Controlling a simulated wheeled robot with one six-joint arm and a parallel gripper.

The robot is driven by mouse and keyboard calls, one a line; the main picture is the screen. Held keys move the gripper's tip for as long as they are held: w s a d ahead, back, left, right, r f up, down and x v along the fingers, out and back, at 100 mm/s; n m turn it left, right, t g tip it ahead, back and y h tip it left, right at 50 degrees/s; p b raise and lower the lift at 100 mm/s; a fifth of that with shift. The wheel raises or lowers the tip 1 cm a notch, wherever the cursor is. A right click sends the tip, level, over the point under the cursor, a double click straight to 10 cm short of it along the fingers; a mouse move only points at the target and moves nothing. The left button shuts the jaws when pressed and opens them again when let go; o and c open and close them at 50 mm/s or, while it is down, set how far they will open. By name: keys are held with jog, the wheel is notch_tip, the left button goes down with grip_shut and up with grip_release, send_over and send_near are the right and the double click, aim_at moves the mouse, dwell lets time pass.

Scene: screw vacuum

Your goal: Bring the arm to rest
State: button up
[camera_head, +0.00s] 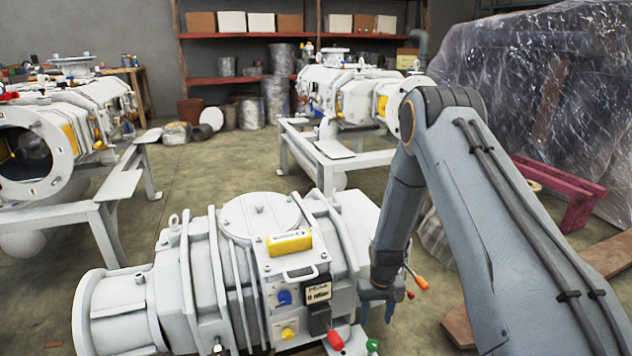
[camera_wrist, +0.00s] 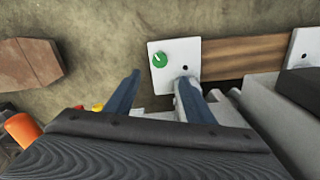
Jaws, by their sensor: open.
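My gripper (camera_head: 377,300) hangs at the right side of the white screw vacuum pump (camera_head: 225,265) in the head view, with the arm bent down from above. In the wrist view my gripper (camera_wrist: 155,95) has its two blue fingers spread apart with nothing held between them. A white plate with a green knob (camera_wrist: 159,59) lies just beyond the fingertips. The right finger overlaps a pale post at that plate; whether they touch I cannot tell.
An orange-tipped handle (camera_head: 421,283) is close right of my gripper. Other pumps stand behind. A plastic-wrapped pile (camera_head: 540,90) is at right. Floor is open at centre left.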

notch_tip(320, 180, up, 12)
jog(key=s, duration=0.2)
jog(key=s+a+r+t, duration=0.1)
jog(key=s+r+t, duration=0.1)
jog(key=s+r, duration=1.7)
jog(key=s+a+r+n+g, duration=0.1)
jog(key=s+a+n, duration=0.2)
jog(key=s+a, duration=0.6)
jog(key=s+a+n+g, duration=0.1)
jog(key=s+a+n, duration=0.25)
jog(key=a, duration=0.85)
jog(key=d+r+m+p, duration=0.3)
jog(key=d+r+p, duration=0.7)
jog(key=r+p, duration=0.3)
jog(key=d+r+m+p, duration=0.4)
jog(key=d+r+p, duration=0.6)
jog(key=r+p, duration=0.4)
jog(key=shift+s+d+r+p, duration=0.25)
jog(key=shift+s+d+p, duration=0.1)
jog(key=shift+p, duration=0.05)
